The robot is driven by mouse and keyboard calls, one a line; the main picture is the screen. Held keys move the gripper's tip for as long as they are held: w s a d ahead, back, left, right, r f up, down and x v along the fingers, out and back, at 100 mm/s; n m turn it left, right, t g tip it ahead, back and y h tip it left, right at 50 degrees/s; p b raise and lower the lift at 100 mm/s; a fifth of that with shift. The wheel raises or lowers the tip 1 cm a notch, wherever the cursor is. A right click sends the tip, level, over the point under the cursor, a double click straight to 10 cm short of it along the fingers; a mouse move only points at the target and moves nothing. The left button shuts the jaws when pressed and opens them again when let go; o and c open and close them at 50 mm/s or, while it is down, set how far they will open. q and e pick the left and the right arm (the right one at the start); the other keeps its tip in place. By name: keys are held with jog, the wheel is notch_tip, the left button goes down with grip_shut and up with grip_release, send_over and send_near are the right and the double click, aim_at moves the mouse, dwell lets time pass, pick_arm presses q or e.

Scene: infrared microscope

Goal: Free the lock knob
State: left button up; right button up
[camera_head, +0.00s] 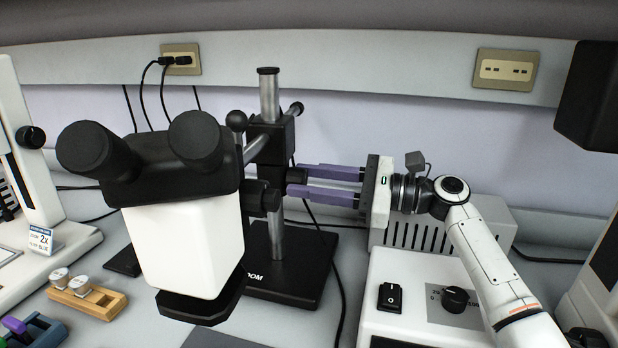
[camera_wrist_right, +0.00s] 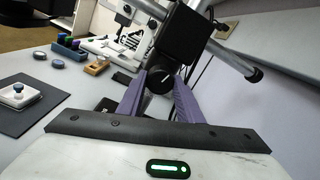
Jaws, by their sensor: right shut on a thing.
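The lock knob (camera_wrist_right: 160,81) is a round black knob with a white line on its face, on the black clamp block of the microscope's stand. In the head view the knob (camera_head: 296,176) sits at the right side of the block, partly hidden by the purple fingers. My right gripper (camera_head: 294,180) reaches in from the right, its two purple fingers closed around the knob. In the right wrist view the fingers (camera_wrist_right: 159,88) stand on either side of the knob. The microscope (camera_head: 190,240) has black eyepieces and a white body. My left gripper is not in view.
The metal post (camera_head: 269,95) rises from a black base (camera_head: 290,265). A white control box (camera_head: 420,290) with a switch and dial stands below my right arm. A wooden holder (camera_head: 88,297) stands at the lower left. Black cables hang behind the post.

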jog(key=shift+n, duration=0.5)
jog(key=o, duration=1)
jog(key=shift+o, duration=0.2)
jog(key=s+d, duration=0.2)
jog(key=d, duration=0.8)
jog(key=shift+p, duration=0.35)
